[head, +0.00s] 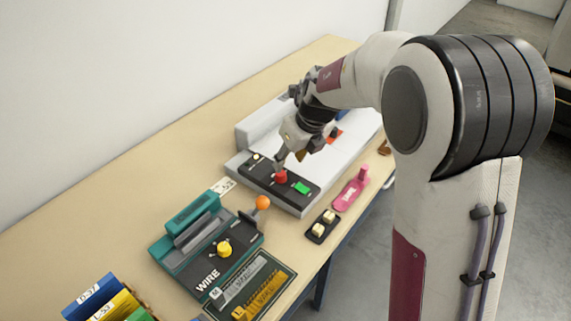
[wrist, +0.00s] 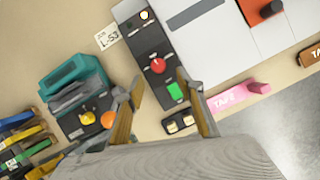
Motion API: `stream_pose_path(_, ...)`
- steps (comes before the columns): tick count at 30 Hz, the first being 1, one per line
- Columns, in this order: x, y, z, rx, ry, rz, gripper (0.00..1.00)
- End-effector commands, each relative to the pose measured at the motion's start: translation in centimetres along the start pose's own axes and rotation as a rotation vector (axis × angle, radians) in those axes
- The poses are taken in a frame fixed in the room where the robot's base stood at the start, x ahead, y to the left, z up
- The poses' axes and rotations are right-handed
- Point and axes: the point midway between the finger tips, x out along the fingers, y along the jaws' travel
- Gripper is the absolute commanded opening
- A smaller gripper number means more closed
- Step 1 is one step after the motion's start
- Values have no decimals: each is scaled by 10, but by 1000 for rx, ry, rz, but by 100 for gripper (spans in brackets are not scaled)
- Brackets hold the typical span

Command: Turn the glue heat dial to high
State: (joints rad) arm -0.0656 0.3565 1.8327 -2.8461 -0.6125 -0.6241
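A red dial (head: 281,177) sits on the black control panel of a white and grey machine. It also shows in the wrist view (wrist: 157,65), with a small pale mark on it; I cannot read its setting. No heat label is legible. A green button (head: 302,188) is beside it, and a small white knob (head: 256,157) is at the panel's far end. My gripper (head: 290,158) is over the panel, close to the red dial. In the wrist view its two fingers (wrist: 161,82) are apart, with the dial just beyond them and nothing between them.
A teal machine marked WIRE (head: 208,277) has a yellow knob (head: 225,250) and an orange-ball lever (head: 262,203). A black block with two cream buttons (head: 322,226) and a pink tape piece (head: 351,189) lie by the table's front edge. An orange part with a dark knob (wrist: 267,10) is farther along.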

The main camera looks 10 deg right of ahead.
Motion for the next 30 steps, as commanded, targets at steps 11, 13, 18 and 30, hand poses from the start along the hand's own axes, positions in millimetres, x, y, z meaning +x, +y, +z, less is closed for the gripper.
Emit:
stream_pose_path(11,-3,12,39,232,-138,83,38)
stream_pose_path(13,-5,12,50,290,-177,98,38)
stream_pose_path(18,-12,8,77,432,-271,127,38)
stream_pose_path(30,-31,-22,125,780,-472,161,38)
